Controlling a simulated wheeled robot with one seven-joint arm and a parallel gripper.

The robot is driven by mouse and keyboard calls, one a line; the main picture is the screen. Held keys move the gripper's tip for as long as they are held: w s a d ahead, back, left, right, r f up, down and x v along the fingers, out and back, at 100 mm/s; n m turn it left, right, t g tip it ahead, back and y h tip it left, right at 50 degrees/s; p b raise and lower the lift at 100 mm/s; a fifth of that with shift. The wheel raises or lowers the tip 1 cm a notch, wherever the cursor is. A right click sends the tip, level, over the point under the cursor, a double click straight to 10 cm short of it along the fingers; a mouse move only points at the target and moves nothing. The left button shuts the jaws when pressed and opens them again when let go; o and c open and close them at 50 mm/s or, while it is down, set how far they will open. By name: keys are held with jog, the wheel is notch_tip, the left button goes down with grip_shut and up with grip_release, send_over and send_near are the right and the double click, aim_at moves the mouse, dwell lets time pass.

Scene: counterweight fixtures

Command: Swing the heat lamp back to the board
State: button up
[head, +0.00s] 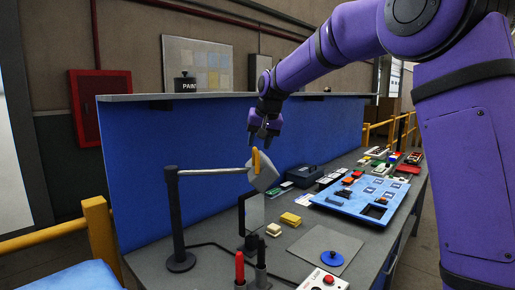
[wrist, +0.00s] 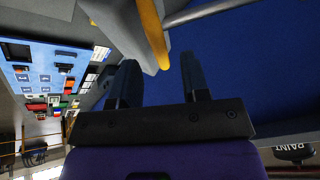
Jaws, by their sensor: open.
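The heat lamp has a dark post (head: 175,220) on a round base, a thin metal arm (head: 212,171) reaching right, and a grey lamp head (head: 264,177) with a yellow handle (head: 256,162). The head hangs left of the blue board (head: 342,198), not over it. My gripper (head: 260,142) is open just above the handle, fingers pointing down. In the wrist view, the yellow handle (wrist: 153,38) shows beyond the gap between my fingertips (wrist: 160,72), with the grey lamp head (wrist: 112,18) beside it. Nothing is between the fingers.
A dark upright panel (head: 253,212) stands below the lamp head. A blue partition (head: 140,180) runs behind. Several small parts lie behind the board.

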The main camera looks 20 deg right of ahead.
jog(key=shift+x, duration=1.25)
jog(key=shift+c, duration=0.3)
grip_shut()
